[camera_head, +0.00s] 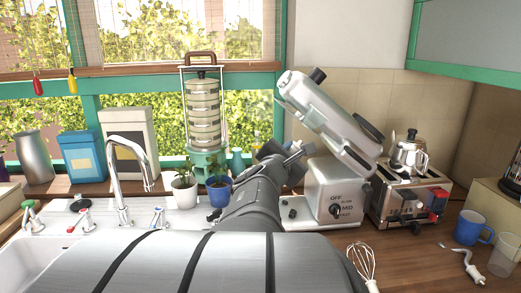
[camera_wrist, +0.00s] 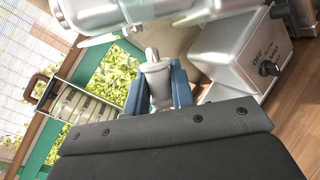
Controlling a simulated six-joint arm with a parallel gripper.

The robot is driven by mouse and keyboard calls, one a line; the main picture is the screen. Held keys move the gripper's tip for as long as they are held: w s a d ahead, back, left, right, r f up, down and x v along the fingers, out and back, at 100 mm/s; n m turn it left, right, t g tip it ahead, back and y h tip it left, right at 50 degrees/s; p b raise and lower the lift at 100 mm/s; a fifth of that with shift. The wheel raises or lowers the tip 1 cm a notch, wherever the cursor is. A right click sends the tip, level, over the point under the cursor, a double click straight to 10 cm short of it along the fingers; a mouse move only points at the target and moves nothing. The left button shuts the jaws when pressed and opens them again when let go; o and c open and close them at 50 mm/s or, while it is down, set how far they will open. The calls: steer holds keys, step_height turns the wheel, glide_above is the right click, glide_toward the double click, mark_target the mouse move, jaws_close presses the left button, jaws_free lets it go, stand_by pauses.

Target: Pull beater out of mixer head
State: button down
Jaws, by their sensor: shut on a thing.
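The stand mixer's silver head (camera_head: 330,118) is tilted up above its white base (camera_head: 335,190) with a speed dial. My gripper (camera_head: 283,155) is at the left of the mixer, below the raised head. In the wrist view my gripper (camera_wrist: 158,92) has its blue fingers shut on a pale grey tapered piece, the beater (camera_wrist: 157,78), with a short shaft end pointing up. The mixer head (camera_wrist: 150,12) is just above that shaft end. The rest of the beater is hidden by my gripper.
A toaster (camera_head: 410,198) with a kettle (camera_head: 408,155) stands right of the mixer. A whisk (camera_head: 362,262), a hook (camera_head: 466,264) and a blue mug (camera_head: 472,228) are at the front right. Plant pots (camera_head: 184,191), a tap (camera_head: 122,180) and a tiered carrier (camera_head: 203,110) are left.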

steer(key=shift+s+r, duration=0.25)
steer(key=shift+s, duration=0.9)
steer(key=shift+s+r, duration=0.2)
steer(key=shift+s, duration=0.9)
steer(key=w+f, duration=0.1)
steer(key=w, duration=0.7)
steer(key=shift+w+f, duration=0.3)
steer(key=shift+f, duration=0.05)
steer(key=shift+s, duration=0.1)
